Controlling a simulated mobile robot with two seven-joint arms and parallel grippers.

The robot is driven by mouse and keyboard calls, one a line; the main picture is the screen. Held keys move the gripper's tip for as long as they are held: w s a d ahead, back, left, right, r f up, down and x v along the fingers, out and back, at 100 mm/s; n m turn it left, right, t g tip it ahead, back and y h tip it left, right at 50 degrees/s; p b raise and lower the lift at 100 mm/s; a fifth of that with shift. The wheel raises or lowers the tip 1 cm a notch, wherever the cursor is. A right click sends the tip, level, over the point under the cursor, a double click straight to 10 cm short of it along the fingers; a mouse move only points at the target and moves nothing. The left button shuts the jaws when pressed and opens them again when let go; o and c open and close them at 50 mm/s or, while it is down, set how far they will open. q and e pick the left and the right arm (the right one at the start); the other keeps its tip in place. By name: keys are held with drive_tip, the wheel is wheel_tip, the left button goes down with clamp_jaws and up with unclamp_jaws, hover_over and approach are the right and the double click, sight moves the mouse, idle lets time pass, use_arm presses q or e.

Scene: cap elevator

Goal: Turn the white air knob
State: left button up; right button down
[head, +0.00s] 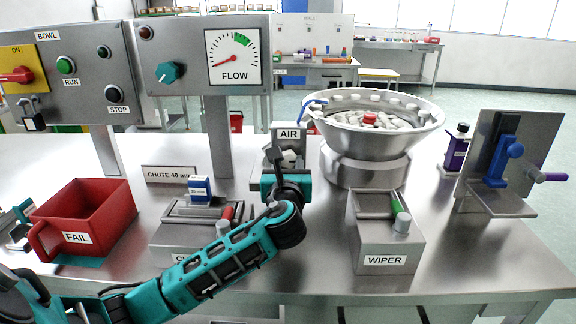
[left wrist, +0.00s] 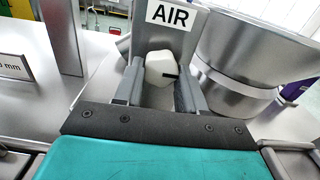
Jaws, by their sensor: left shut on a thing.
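The white air knob (left wrist: 160,68) sits on the front of the grey stand with the AIR label (left wrist: 171,15). In the left wrist view it is between the two fingers of my left gripper (left wrist: 157,90), which is shut on it. A dark mark shows on the knob's right side. In the head view the white knob (head: 290,158) shows only in part behind my left gripper (head: 281,160), below the AIR sign (head: 289,134). My right gripper is not in view.
A metal bowl (head: 331,131) of white caps stands just right of the AIR stand. The WIPER block (head: 378,245) is at the front right. A red FAIL bin (head: 113,207) and the CHUTE block (head: 165,233) lie to the left. The FLOW gauge panel (head: 190,78) stands behind.

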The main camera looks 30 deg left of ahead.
use_arm(q)
drive_tip(key=shift+n, duration=0.3)
drive_tip(key=n+p, duration=0.1)
drive_tip(key=n, duration=0.1)
drive_tip(key=shift+d+n, duration=0.1)
drive_tip(key=shift+n, duration=0.3)
drive_tip(key=n, duration=0.4)
drive_tip(key=shift+n+p, duration=0.3)
drive_tip(key=shift+p, duration=0.1)
drive_tip(key=n, duration=0.4)
drive_tip(key=shift+w+d+n, duration=0.1)
drive_tip(key=shift+n, duration=0.2)
drive_tip(key=n+b, duration=0.1)
drive_tip(key=n, duration=0.3)
drive_tip(key=shift+r+n, duration=0.1)
drive_tip(key=shift+n, duration=0.6)
drive_tip(key=o, duration=1.1)
drive_tip(key=shift+r, duration=0.1)
drive_tip(key=shift+c, duration=0.2)
